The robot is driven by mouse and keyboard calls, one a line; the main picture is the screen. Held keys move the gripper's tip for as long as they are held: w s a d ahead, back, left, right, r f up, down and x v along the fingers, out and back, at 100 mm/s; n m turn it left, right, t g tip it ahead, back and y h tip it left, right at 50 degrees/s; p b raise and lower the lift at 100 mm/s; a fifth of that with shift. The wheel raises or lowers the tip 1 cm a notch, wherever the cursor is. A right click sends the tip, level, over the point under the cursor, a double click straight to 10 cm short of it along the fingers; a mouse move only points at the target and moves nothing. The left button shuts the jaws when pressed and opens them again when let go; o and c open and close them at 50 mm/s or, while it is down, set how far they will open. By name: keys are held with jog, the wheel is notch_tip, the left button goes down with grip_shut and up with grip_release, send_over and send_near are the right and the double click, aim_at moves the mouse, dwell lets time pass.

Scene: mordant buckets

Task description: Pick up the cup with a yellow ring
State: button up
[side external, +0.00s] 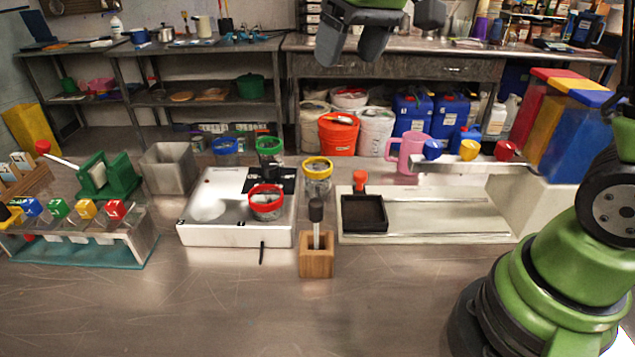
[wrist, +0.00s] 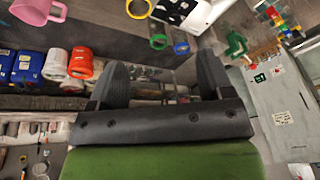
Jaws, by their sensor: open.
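The cup with a yellow ring (side external: 317,176) is a clear cup standing upright just right of the white box in the side view. Its yellow rim shows in the wrist view (wrist: 158,42), beyond the space between the fingers. My gripper (side external: 350,48) is high above the counter, up and to the right of the cup, empty and well apart from it. In the wrist view my gripper (wrist: 162,72) has its two dark fingers spread wide.
A red-ringed cup (side external: 266,202) and a green-ringed cup (side external: 269,150) stand close left of the yellow-ringed one; a blue-ringed cup (side external: 225,152) is farther left. A wooden block (side external: 316,262) holding a black-topped tool stands in front.

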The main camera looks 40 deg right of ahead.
jog(key=w+d+f+n+g, duration=0.1)
jog(key=w+d+f+g, duration=0.15)
jog(key=w+f, duration=0.6)
jog(key=n, duration=0.1)
send_over(320, 170)
jog(key=s+a, duration=0.2)
notch_tip(320, 170, down, 13)
jog(key=shift+g+h, duration=0.35)
jog(key=shift+h, duration=0.05)
notch_tip(320, 170, down, 6)
jog(key=shift+r, duration=0.25)
jog(key=c, duration=0.7)
